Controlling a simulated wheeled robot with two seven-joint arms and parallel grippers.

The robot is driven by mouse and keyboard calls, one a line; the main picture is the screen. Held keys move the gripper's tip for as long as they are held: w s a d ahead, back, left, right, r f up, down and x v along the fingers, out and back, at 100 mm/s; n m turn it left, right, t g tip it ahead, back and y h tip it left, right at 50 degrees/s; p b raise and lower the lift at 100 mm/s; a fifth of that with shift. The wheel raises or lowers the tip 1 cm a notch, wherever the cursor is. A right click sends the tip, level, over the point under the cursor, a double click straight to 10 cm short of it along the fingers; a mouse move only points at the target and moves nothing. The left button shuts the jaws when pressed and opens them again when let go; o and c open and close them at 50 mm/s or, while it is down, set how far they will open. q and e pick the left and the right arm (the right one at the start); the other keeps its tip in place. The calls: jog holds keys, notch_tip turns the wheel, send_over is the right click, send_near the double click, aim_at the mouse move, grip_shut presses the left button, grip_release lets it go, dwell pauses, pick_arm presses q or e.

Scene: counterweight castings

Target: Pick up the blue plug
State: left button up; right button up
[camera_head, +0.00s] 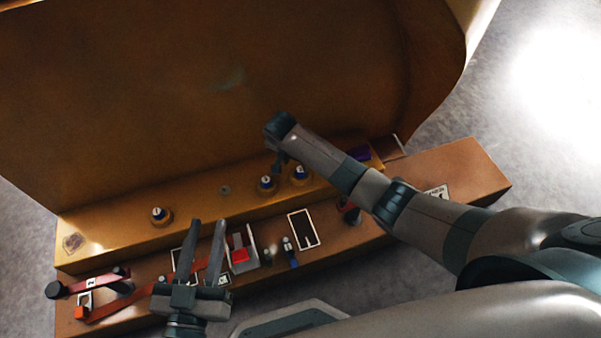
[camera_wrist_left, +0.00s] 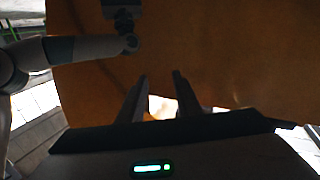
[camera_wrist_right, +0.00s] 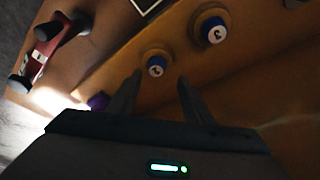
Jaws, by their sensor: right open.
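Several blue plugs with white numbered tops sit in round brass-coloured seats on the upper ledge. One plug (camera_head: 299,172) is nearest the purple item; it shows in the right wrist view (camera_wrist_right: 155,67). A second plug (camera_head: 266,183) is beside it, also in the right wrist view (camera_wrist_right: 213,31). A third plug (camera_head: 158,213) is farther left. My right gripper (camera_wrist_right: 160,80) is open, its fingertips apart just short of the first plug, one toward each side of it in the picture; contact cannot be told. My left gripper (camera_head: 208,222) is open and empty over the lower step.
A large brown casting wall (camera_head: 230,90) rises behind the ledge. A purple item (camera_head: 360,153) lies on the ledge.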

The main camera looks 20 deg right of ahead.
aim_at(300, 170)
pick_arm(q)
jog(key=shift+r, duration=0.1)
pick_arm(e)
jog(key=shift+f, duration=0.1)
jog(key=shift+d+f, duration=0.15)
jog(key=shift+f, duration=0.05)
jog(key=b+x, duration=0.2)
jog(key=x, duration=0.2)
jog(key=shift+s+d+f, duration=0.1)
jog(key=shift+d+f, duration=0.05)
jog(key=shift+d, duration=0.1)
pick_arm(q)
notch_tip(300, 170, up, 7)
jog(key=s+t+h, duration=0.1)
jog(key=s+t, duration=0.1)
jog(key=t, duration=0.2)
jog(key=shift+s+d+r+t+h, duration=0.2)
jog(key=shift+s+d+t+h, duration=0.1)
jog(key=shift+s+h, duration=0.1)
pick_arm(e)
jog(key=shift+f, duration=0.1)
jog(key=c, duration=1.1)
